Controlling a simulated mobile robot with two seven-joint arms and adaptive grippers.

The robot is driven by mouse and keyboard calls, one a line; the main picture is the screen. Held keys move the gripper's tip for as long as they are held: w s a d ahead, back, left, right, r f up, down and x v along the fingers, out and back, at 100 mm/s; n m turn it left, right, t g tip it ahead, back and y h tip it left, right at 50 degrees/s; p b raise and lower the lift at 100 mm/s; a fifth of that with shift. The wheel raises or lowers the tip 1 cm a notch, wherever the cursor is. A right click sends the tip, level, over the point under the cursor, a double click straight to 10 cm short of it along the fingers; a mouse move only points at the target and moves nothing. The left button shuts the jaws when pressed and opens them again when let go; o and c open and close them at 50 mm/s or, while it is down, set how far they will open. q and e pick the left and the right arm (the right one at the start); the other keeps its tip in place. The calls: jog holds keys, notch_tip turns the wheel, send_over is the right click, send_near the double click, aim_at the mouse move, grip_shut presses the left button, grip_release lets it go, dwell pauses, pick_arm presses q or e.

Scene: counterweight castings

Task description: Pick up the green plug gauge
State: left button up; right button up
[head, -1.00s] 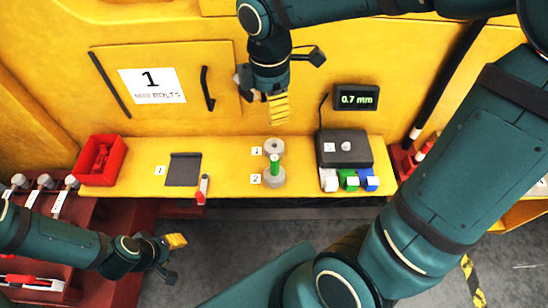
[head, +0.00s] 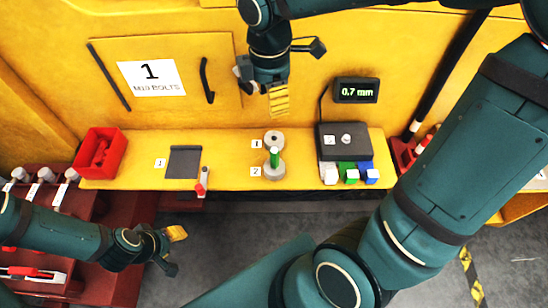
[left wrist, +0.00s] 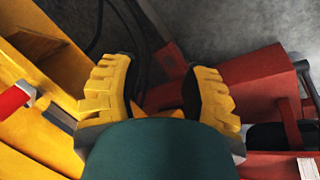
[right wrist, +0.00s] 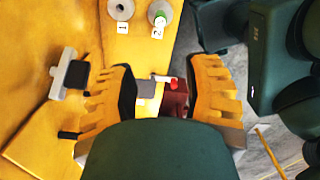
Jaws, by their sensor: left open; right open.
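The green plug gauge (head: 274,157) stands upright at the grey ring marked 2 (head: 275,172) on the yellow shelf; its green end also shows small at the top of the right wrist view (right wrist: 160,19). How deep it sits in the ring is hidden. My right gripper (head: 278,101) is open and empty above and behind the gauge, in front of the yellow wall, apart from it. My left gripper (head: 176,236) is open and empty, low at the left, in front of the shelf's front edge and far from the gauge.
Another grey ring (head: 273,140) stands just behind. A black box (head: 344,142) with white, green and blue blocks is to the right. A dark pad (head: 184,162), a red-tipped tool (head: 202,182) and a red bin (head: 100,154) are to the left. A display (head: 356,91) reads 0.7 mm.

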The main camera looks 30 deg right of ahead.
jog(key=shift+o, duration=1.3)
jog(key=b, duration=0.6)
send_over(278, 150)
notch_tip(278, 150, down, 11)
jog(key=shift+r, duration=0.2)
notch_tip(278, 150, down, 8)
jog(key=b, duration=0.2)
jog(key=shift+f+b, duration=0.2)
jog(key=shift+b, duration=0.1)
jog(key=f, duration=0.1)
jog(key=f+b, duration=0.1)
jog(key=f, duration=0.1)
jog(key=a+f+b, duration=0.1)
jog(key=f, duration=0.1)
jog(key=shift+w+f, duration=0.1)
jog(key=shift+w, duration=0.15)
pick_arm(q)
notch_tip(278, 150, down, 11)
jog(key=s, duration=0.1)
jog(key=shift+s+d+r+g, duration=0.15)
jog(key=shift+s+r+g, duration=0.05)
jog(key=shift+s+g, duration=0.1)
pick_arm(e)
grip_shut()
